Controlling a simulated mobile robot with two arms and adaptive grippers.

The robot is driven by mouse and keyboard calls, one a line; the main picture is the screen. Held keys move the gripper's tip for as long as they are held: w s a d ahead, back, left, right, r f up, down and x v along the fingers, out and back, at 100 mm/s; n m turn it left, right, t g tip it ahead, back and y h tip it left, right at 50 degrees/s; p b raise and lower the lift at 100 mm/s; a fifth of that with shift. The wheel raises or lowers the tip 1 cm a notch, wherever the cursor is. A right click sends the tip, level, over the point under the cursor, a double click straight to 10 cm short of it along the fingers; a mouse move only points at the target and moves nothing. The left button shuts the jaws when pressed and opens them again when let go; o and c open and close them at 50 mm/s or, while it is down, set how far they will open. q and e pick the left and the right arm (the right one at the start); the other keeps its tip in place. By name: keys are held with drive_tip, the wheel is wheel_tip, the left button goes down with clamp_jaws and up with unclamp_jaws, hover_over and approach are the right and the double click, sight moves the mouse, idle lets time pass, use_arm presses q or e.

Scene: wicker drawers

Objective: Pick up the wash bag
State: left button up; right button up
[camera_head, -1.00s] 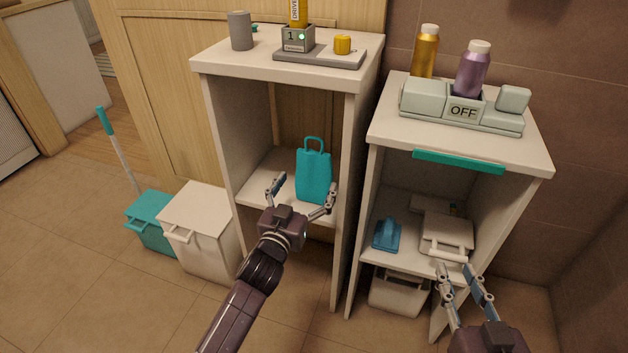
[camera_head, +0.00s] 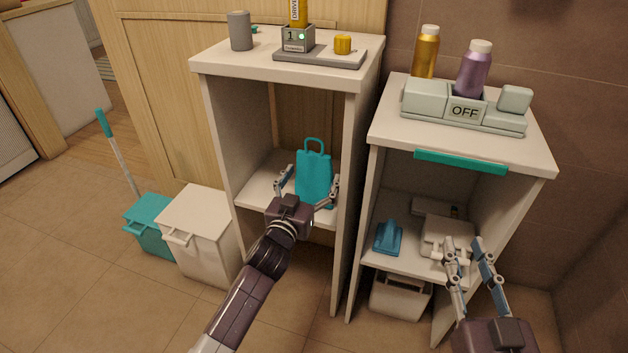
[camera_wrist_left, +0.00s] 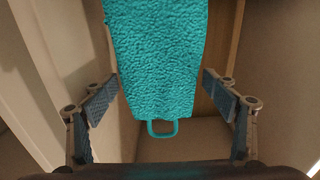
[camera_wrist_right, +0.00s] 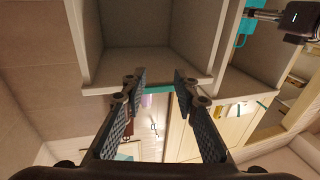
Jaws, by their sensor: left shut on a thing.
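The teal wash bag (camera_head: 314,165) stands upright on the shelf of the left open cabinet, its loop handle on top. My left gripper (camera_head: 309,180) reaches in from the front with one finger on each side of the bag. The bag's base still appears level with the shelf. My right gripper (camera_head: 463,242) is open and empty in front of the right cabinet; its parted fingers (camera_wrist_right: 158,78) also show in the right wrist view.
The left cabinet's side walls (camera_head: 345,190) stand close to the bag. The right cabinet holds a blue item (camera_head: 388,238) and a white box (camera_head: 440,228). Bottles (camera_head: 425,50) and devices stand on the tops. White (camera_head: 200,235) and teal (camera_head: 150,240) bins stand on the floor at left.

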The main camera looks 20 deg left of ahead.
sight(311, 164)
use_arm(q)
drive_tip(key=shift+r, duration=0.1)
use_arm(e)
drive_tip(key=shift+f, duration=0.1)
